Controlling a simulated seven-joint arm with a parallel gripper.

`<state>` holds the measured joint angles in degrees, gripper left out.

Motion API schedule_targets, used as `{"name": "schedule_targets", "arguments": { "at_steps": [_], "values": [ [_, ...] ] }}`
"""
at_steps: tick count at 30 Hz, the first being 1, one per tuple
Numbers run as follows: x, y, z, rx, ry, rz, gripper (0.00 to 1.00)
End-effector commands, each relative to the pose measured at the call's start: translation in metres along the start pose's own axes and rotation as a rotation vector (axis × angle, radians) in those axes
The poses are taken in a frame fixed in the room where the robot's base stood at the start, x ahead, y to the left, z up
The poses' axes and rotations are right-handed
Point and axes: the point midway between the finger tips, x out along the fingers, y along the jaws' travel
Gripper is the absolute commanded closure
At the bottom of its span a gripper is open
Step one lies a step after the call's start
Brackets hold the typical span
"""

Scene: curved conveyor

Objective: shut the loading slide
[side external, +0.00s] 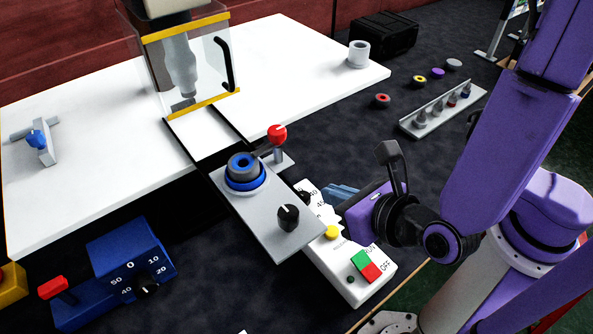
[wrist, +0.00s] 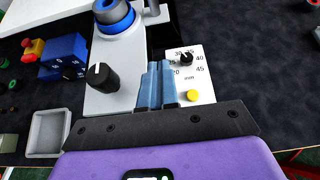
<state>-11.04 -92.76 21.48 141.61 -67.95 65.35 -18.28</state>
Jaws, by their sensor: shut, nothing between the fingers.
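The loading slide (side external: 256,210) is a grey plate drawn out toward the front from the white table, at the end of two dark rails. It carries a blue-and-grey ring holder (side external: 244,171) and a black knob (side external: 288,217) near its front end. In the wrist view the slide (wrist: 112,70) lies left of my fingers, with its black knob (wrist: 102,77) close to them. My gripper (side external: 340,194) is shut and empty, just right of the slide, over the white control panel. Its blue fingers also show together in the wrist view (wrist: 157,68); contact with the slide cannot be told.
A clear guard (side external: 191,68) with yellow edges stands behind the slide. A red-ball lever (side external: 277,135) rises at the slide's right. The control panel (side external: 335,232) has a dial and coloured buttons. A blue dial box (side external: 125,270) stands front left, and a rack (side external: 442,110) back right.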

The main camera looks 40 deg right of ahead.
Motion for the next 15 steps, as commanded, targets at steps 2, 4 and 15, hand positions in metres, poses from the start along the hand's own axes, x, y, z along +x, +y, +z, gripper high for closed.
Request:
{"name": "schedule_targets", "arguments": {
  "at_steps": [2, 4, 15],
  "values": [
    [0.016, -0.002, 0.0, 0.002, 0.0, -0.008, 1.0],
    [0.029, -0.002, 0.0, 0.002, 0.001, -0.01, 1.0],
    [0.092, -0.002, 0.008, 0.009, 0.002, -0.006, 1.0]
  ]
}}
